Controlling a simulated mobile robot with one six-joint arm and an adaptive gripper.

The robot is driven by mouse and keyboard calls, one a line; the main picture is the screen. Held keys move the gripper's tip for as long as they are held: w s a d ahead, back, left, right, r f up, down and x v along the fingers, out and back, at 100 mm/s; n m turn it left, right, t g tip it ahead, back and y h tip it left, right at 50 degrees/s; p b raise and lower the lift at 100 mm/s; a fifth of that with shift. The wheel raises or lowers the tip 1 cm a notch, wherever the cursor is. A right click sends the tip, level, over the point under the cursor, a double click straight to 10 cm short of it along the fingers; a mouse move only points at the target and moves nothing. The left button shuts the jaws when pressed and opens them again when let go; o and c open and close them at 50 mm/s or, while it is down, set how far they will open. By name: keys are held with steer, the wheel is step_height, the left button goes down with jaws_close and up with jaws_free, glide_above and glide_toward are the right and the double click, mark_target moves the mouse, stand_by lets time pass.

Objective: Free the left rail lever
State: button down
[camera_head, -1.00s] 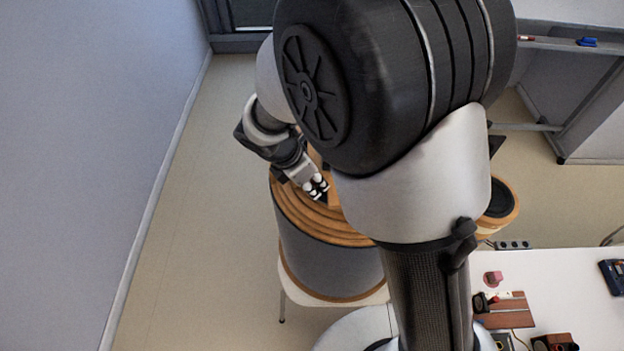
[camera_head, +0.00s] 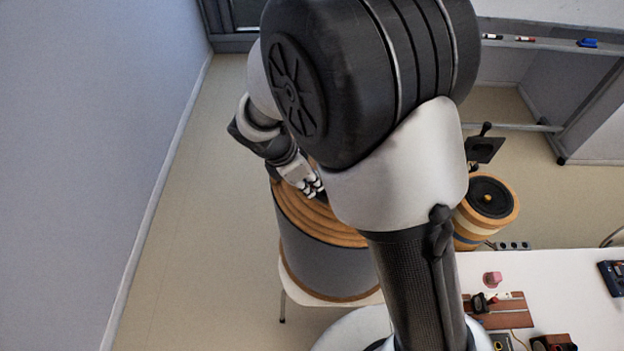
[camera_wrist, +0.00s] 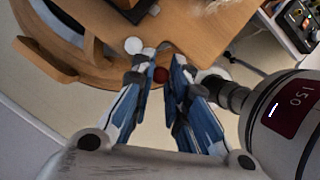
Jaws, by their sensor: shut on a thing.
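A large round grey cabinet (camera_head: 320,262) with stepped wooden rings on top stands left of centre in the head view. My gripper (camera_head: 314,188) is over its top, partly hidden behind my arm. In the wrist view my gripper (camera_wrist: 160,72) has its fingertips close together around a small dark red ball-shaped knob (camera_wrist: 161,75), at the edge of the wooden top (camera_wrist: 208,38). A white ball (camera_wrist: 133,45) sits just beyond the left fingertip. I cannot tell the lever's shaft or rail behind the fingers.
A smaller striped wooden drum (camera_head: 487,200) stands right of my arm. A white table (camera_head: 570,290) with a brown board (camera_head: 500,312) and small devices is at the lower right. A wall (camera_head: 80,150) runs along the left, with clear floor (camera_head: 165,230) beside it.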

steer(key=shift+w+a+m+g+p, duration=0.6)
steer(key=shift+m+g, duration=0.2)
steer(key=shift+m, duration=1.25)
steer(key=shift+w+a+m+g+p, duration=0.55)
steer(key=shift+m+g, duration=0.25)
steer(key=shift+m, duration=1.3)
steer(key=shift+w+a+m+g+p, duration=0.45)
steer(key=shift+w+m+g+p, duration=0.3)
steer(key=shift+m, duration=1.3)
steer(key=shift+y, duration=0.3)
steer(key=c, duration=1.6)
jaws_free()
steer(key=shift+o, duration=0.2)
steer(key=shift+s, duration=0.1)
steer(key=shift+r, duration=0.1)
